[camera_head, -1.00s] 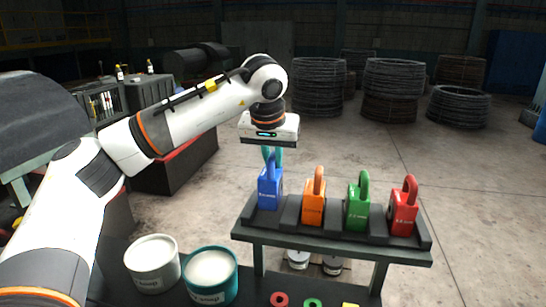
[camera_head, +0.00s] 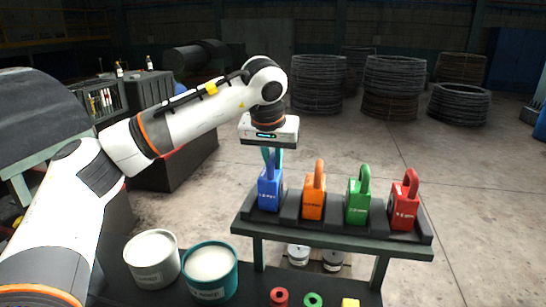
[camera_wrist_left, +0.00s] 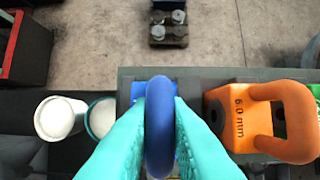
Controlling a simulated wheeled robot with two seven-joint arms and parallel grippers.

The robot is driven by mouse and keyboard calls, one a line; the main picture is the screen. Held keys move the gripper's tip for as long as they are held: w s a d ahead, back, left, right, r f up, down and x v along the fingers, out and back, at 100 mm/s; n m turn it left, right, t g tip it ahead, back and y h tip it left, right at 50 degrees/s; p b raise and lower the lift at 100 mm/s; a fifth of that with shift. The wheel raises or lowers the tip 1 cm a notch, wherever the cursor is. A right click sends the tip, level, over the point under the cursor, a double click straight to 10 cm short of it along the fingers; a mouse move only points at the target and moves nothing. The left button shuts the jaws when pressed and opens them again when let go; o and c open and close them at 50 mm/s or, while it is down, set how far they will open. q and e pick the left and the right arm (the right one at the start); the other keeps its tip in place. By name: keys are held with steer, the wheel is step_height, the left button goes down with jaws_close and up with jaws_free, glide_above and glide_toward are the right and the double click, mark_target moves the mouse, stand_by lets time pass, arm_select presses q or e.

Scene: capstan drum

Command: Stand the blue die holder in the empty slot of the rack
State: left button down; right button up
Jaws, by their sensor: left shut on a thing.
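The blue die holder (camera_head: 269,190) stands about upright at the leftmost slot of the dark rack (camera_head: 335,245). Its base is at the slot between the rack's raised dividers; whether it rests fully on the bottom is hard to tell. My left gripper (camera_head: 271,157) comes down from above, with its teal fingers shut on the holder's ring handle. In the left wrist view the fingers (camera_wrist_left: 160,130) press both sides of the blue ring (camera_wrist_left: 160,110), which hides most of the block below. My right gripper is not in view.
Orange (camera_head: 313,203), green (camera_head: 358,208) and red (camera_head: 404,210) holders stand in the other slots, the orange close to the blue. A white tub (camera_head: 152,262) and a teal tub (camera_head: 210,275) stand left of the rack. Small coloured rings lie in front.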

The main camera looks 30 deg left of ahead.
arm_select(q)
steer(key=shift+f, duration=0.2)
steer(key=c, duration=1.6)
jaws_free()
steer(key=shift+c, duration=0.2)
steer(key=o, duration=0.3)
steer(key=shift+s+d, duration=0.1)
steer(key=shift+s, duration=0.05)
steer(key=shift+o, duration=0.9)
steer(key=shift+f, duration=0.15)
steer(key=o, duration=0.3)
steer(key=shift+o, duration=0.2)
steer(key=shift+r+p, duration=2.55)
steer(key=shift+r, duration=0.6)
